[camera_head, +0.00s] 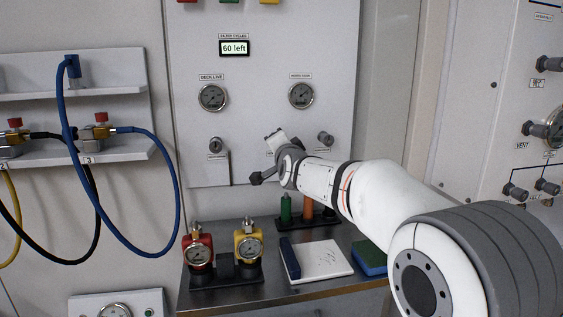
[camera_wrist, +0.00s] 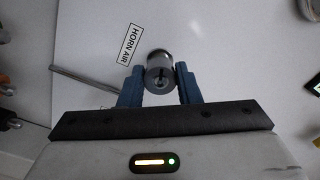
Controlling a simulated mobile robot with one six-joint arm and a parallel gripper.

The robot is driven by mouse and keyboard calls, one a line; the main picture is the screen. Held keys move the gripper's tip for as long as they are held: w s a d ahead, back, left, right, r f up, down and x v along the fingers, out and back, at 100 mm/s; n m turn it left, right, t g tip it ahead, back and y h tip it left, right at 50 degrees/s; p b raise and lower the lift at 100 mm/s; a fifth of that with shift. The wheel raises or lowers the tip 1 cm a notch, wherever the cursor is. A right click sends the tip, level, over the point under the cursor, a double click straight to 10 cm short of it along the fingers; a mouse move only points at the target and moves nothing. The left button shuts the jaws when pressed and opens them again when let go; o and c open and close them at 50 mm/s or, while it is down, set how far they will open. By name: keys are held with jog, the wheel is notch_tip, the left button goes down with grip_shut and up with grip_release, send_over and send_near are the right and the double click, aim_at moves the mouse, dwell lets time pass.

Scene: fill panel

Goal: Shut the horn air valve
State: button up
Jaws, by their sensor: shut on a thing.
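The horn air valve is a round grey metal knob (camera_wrist: 160,76) on the pale panel. The label HORN AIR (camera_wrist: 130,45) is beside it in the wrist view. My gripper (camera_wrist: 158,69) has one blue finger on each side of the knob and is shut on it. In the head view my gripper (camera_head: 275,142) is at the lower middle of the panel (camera_head: 265,40), between two other small knobs. My gripper and wrist hide the horn air valve there.
Red (camera_head: 198,250) and yellow (camera_head: 248,245) gauge units stand on the bench below. Blue hose (camera_head: 68,150) hangs at left. Another valve panel (camera_head: 510,110) is at right.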

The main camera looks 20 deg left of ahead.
jog(key=m+b, duration=0.2)
jog(key=m, duration=0.5)
jog(key=m+b, duration=0.3)
jog(key=m, duration=0.5)
jog(key=m+b, duration=0.3)
jog(key=m, duration=0.4)
jog(key=shift+w+d+r, duration=0.1)
jog(key=shift+r, duration=0.2)
jog(key=shift+m, duration=0.4)
jog(key=o, duration=1)
jog(key=shift+f+b, duration=0.15)
jog(key=shift+b, duration=0.15)
jog(key=b+v, duration=0.2)
jog(key=v, duration=0.5)
jog(key=shift+s+d, duration=0.2)
jog(key=shift+s, duration=0.1)
